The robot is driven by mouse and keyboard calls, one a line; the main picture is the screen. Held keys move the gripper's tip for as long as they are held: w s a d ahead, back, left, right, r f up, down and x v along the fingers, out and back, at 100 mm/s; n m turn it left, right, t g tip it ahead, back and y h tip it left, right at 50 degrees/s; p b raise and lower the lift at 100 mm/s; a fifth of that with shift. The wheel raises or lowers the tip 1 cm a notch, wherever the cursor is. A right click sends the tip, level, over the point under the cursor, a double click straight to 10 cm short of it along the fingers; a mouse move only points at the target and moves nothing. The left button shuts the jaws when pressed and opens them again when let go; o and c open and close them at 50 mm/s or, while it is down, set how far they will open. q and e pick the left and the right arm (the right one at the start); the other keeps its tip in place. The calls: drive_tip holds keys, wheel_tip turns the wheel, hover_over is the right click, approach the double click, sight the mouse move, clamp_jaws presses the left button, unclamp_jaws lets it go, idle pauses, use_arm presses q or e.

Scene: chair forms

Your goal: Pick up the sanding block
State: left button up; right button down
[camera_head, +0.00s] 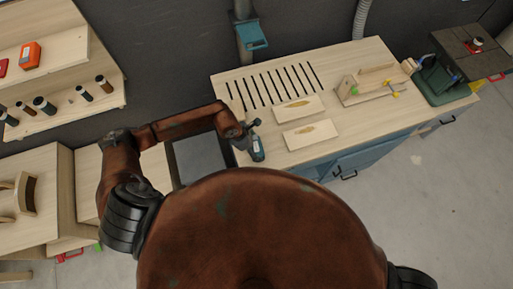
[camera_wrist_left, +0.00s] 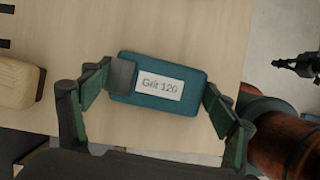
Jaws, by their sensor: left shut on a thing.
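The sanding block (camera_wrist_left: 148,96) is teal-blue with a white label reading "Grit 120". In the left wrist view it lies between the fingers of my left gripper (camera_wrist_left: 165,98), one at its left end and one at its right. The gripper is shut on it. In the head view my left gripper (camera_head: 247,132) is at the bench's left front part, with the block (camera_head: 257,154) just below it. Whether the block touches the bench top, I cannot tell. A dark jaw-like part (camera_wrist_left: 300,65) at the wrist view's right edge may be my right gripper; its state is unclear.
The workbench (camera_head: 350,85) has a slotted area at the back. Two wooden pieces (camera_head: 298,109) (camera_head: 310,134) lie right of the block. A wooden jig (camera_head: 372,82) stands further right. A dark panel (camera_head: 198,158) is to the left. Shelves (camera_head: 55,60) hold several bottles.

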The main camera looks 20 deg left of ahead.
sight(259, 145)
use_arm(q)
drive_tip(key=shift+c, duration=0.8)
drive_tip(key=shift+r, duration=0.15)
drive_tip(key=shift+r, duration=0.3)
wheel_tip(259, 145, up, 2)
drive_tip(key=shift+w+r, duration=0.1)
drive_tip(key=s+a+r+b, duration=0.2)
drive_tip(key=s+a+r, duration=0.1)
drive_tip(key=s+r, duration=0.2)
drive_tip(key=s+a+r+b, duration=0.2)
drive_tip(key=s+r, duration=0.3)
drive_tip(key=s, duration=0.3)
drive_tip(key=shift+a, duration=0.4)
